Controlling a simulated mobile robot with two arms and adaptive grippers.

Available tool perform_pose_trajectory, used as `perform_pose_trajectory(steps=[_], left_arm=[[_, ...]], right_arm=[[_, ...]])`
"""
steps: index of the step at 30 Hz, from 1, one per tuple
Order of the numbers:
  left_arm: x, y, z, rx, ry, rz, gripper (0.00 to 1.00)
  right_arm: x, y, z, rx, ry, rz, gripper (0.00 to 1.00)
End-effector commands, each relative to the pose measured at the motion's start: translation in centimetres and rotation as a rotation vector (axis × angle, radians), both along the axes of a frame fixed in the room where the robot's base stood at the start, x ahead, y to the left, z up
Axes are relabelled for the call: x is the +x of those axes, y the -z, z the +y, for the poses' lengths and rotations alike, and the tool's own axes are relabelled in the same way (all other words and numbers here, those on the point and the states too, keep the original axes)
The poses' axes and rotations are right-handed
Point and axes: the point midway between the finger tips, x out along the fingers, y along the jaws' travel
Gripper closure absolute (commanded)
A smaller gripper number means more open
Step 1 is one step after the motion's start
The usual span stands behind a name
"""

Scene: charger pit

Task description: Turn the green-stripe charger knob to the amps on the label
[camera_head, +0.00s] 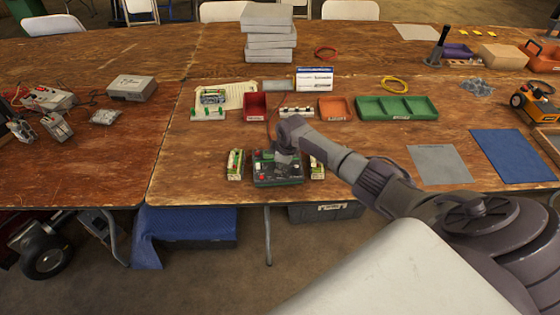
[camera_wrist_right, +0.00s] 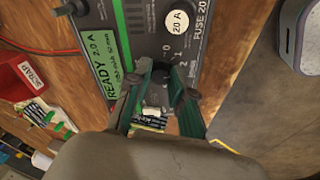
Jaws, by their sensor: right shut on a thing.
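The green-stripe charger (camera_head: 278,180) is a dark box near the table's front edge. The right wrist view shows its panel (camera_wrist_right: 140,20) up close, with a green label (camera_wrist_right: 107,62) reading "READY 2.0 A" and a round white "20 A" fuse cap (camera_wrist_right: 178,22). My right gripper (camera_head: 286,154) reaches down onto the charger's top. In the wrist view its two fingers (camera_wrist_right: 162,80) are closed around the dark knob, which they mostly hide. Dial numbers show just beyond the fingertips, but the knob's pointer cannot be made out. My left gripper is not in view.
Battery packs stand close on the charger's left (camera_head: 235,165) and right (camera_head: 317,168).

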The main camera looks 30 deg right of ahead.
Motion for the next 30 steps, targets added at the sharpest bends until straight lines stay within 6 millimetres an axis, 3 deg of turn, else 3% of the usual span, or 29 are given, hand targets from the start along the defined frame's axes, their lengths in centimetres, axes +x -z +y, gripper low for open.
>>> perform_pose_trajectory(steps=[15,30], left_arm=[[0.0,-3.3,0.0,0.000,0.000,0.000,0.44],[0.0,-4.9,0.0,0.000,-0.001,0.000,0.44]], right_arm=[[-0.1,-0.3,0.1,0.079,0.481,-0.041,1.00],[-0.1,-0.1,0.2,0.135,0.829,-0.072,1.00]])
